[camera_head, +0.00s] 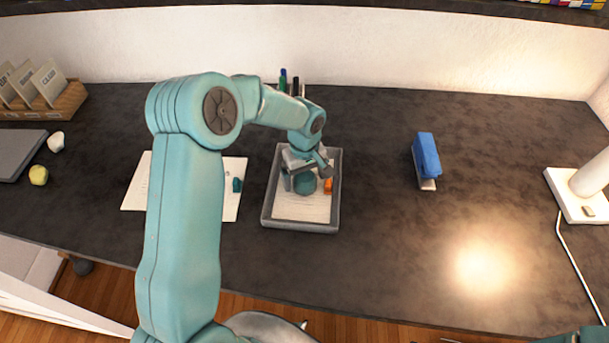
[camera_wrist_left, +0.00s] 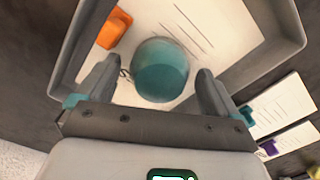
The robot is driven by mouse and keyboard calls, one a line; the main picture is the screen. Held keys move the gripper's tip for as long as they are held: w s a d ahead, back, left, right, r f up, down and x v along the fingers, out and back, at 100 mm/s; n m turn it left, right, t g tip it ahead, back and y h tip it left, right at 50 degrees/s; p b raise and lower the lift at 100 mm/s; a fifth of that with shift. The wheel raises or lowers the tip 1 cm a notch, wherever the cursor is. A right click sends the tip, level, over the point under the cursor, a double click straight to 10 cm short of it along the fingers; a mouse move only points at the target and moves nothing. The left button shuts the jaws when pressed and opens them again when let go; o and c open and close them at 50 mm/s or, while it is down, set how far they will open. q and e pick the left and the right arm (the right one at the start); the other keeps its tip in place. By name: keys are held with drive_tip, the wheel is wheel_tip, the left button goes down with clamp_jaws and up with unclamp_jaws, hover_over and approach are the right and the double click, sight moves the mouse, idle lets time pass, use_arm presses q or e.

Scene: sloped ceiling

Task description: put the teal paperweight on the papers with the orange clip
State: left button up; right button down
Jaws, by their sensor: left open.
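The teal paperweight (camera_head: 306,184) is a round dome resting on the papers with the orange clip (camera_head: 300,210), inside a grey tray (camera_head: 301,227). The orange clip (camera_head: 328,187) is at the right edge of these papers. In the wrist view the paperweight (camera_wrist_left: 161,70) shows between the fingers, with the orange clip (camera_wrist_left: 114,28) beyond at upper left. My left gripper (camera_head: 307,180) is open, its fingers on either side of the paperweight; I see gaps in the wrist view. My right gripper is not visible.
Papers with a teal clip (camera_head: 237,184) lie left of the tray, partly behind my left arm. The wrist view also shows a purple clip (camera_wrist_left: 268,147). A blue stapler (camera_head: 426,156) stands right, a lamp (camera_head: 592,182) far right. The desk between tray and stapler is clear.

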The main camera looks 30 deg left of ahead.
sight(305, 173)
use_arm(q)
wheel_tip(305, 173, up, 11)
drive_tip(key=shift+w+f+b, duration=0.1)
drive_tip(key=shift+b, duration=0.4)
drive_tip(key=shift+r, duration=0.8)
drive_tip(key=shift+f, duration=0.1)
